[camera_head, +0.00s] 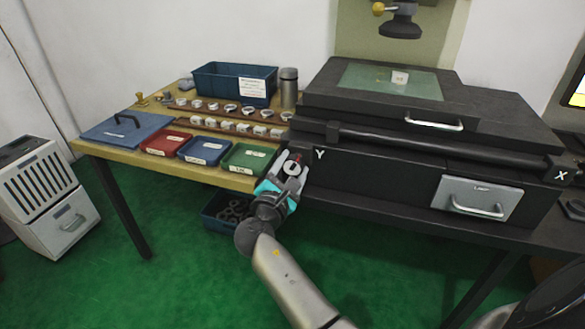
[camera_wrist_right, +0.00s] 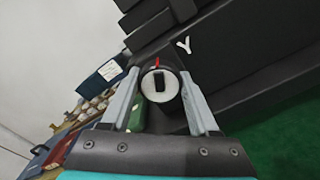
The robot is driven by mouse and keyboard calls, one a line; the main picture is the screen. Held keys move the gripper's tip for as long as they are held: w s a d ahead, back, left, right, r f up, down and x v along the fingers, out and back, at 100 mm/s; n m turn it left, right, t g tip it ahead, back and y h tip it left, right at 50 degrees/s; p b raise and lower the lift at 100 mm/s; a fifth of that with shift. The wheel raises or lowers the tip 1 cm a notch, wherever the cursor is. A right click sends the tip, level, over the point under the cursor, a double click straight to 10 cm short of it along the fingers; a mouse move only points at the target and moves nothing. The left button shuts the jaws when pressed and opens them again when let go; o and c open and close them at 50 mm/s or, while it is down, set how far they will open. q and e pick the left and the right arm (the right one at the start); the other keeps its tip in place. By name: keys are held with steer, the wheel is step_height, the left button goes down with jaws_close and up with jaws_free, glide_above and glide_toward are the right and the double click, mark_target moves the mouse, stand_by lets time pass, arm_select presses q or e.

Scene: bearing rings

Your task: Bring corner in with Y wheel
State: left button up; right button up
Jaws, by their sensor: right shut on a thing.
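The Y wheel (camera_wrist_right: 159,85) is a round silver knob with a dark slot and a red mark, on the black machine's left end beside the white letter Y. In the head view the wheel (camera_head: 292,168) shows between the fingers of my right gripper (camera_head: 290,165). In the wrist view my right gripper (camera_wrist_right: 160,95) has one finger on each side of the wheel and is shut on it. The red mark points up, slightly left. A glass stage (camera_head: 392,80) on the machine's top carries a small pale piece (camera_head: 399,78) under a dark overhead head (camera_head: 400,24). My left gripper is not in view.
A table left of the machine holds red (camera_head: 165,141), blue (camera_head: 205,149) and green (camera_head: 247,157) trays, rows of rings (camera_head: 230,108), a blue bin (camera_head: 233,84) and a metal cylinder (camera_head: 289,87). A drawer (camera_head: 474,199) and X label sit at the machine's right.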

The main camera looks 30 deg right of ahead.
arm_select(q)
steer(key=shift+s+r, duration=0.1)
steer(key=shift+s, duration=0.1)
arm_select(e)
steer(key=o, duration=1.4)
steer(key=shift+c, duration=0.2)
